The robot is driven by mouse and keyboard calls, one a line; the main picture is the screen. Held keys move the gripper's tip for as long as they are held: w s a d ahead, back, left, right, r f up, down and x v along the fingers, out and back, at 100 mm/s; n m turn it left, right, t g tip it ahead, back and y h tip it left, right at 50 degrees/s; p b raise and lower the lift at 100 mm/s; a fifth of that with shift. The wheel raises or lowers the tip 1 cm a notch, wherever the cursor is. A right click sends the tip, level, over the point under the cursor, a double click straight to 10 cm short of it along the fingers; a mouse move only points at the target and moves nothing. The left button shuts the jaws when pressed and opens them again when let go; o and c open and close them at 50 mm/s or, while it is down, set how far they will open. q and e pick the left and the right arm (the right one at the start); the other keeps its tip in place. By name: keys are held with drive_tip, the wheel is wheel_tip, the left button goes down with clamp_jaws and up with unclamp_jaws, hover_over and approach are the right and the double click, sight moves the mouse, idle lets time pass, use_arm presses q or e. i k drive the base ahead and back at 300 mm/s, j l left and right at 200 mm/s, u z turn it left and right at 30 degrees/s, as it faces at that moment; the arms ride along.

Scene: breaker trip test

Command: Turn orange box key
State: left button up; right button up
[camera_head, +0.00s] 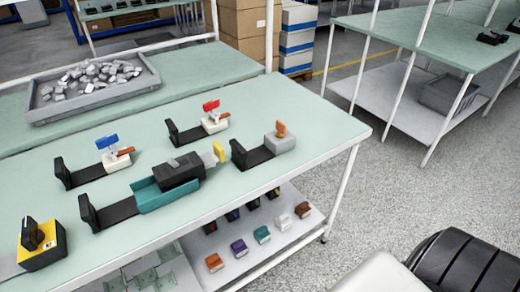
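An orange key-like handle (281,128) stands up from a small light-grey box (280,143). That box sits at the end of a black L-shaped holder (250,154) near the right edge of the green table. The handle's exact turn angle is too small to tell. A small orange block (214,262) also lies on the shelf below; I cannot tell whether it has a key. Neither of my grippers is in view.

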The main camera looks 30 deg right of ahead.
sight(280, 126)
drive_tip(key=i+l, duration=0.1)
drive_tip(key=l, duration=0.4)
drive_tip(key=i+l, duration=0.1)
drive_tip(key=l, duration=0.4)
drive_tip(key=i+l, duration=0.1)
drive_tip(key=l, duration=0.4)
drive_tip(key=i+l, duration=0.15)
drive_tip(key=l, duration=0.35)
